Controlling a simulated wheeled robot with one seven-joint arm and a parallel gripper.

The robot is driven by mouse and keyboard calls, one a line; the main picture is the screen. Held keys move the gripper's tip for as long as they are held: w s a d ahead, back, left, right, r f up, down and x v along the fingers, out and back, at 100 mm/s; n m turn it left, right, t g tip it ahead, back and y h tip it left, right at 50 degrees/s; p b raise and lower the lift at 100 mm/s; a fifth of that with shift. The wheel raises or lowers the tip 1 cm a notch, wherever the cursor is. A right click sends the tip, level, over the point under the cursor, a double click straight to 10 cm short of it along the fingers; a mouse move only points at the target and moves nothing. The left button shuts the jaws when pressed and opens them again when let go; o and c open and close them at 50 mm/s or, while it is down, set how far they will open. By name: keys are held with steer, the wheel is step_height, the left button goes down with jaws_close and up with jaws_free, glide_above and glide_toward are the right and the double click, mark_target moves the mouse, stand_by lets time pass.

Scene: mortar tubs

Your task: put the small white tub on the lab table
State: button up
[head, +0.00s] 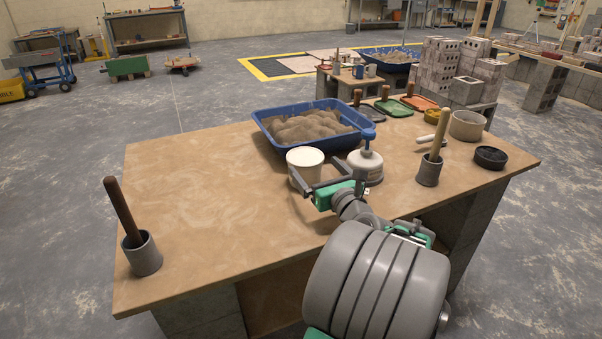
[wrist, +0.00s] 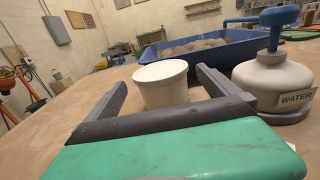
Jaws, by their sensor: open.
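The small white tub (head: 305,158) stands upright on the brown work table (head: 210,200), just in front of the blue mortar tray. In the wrist view the white tub (wrist: 162,88) sits centred between the two finger lines. My gripper (head: 322,176) is open and low over the table, at the tub's near side. Its fingers (wrist: 162,80) flank the tub in the wrist view, with gaps on both sides. I cannot tell how deep the tub is between them. No table is labelled as the lab table; a smaller wooden table (head: 345,82) with cups stands behind.
The water dispenser (head: 366,168) stands close to the right of my gripper. The blue tray (head: 262,128) of mortar is right behind the tub. A grey cup with a handle (head: 429,170), a beige tub (head: 467,125) and a dark bowl (head: 490,157) are at right. The table's left part is mostly clear.

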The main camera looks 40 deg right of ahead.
mark_target(297, 147)
steer(key=b+x, duration=0.1)
steer(key=x, duration=0.6)
steer(key=shift+f, duration=0.2)
steer(key=c, duration=1.6)
steer(key=shift+r, duration=0.2)
steer(key=shift+c, duration=0.6)
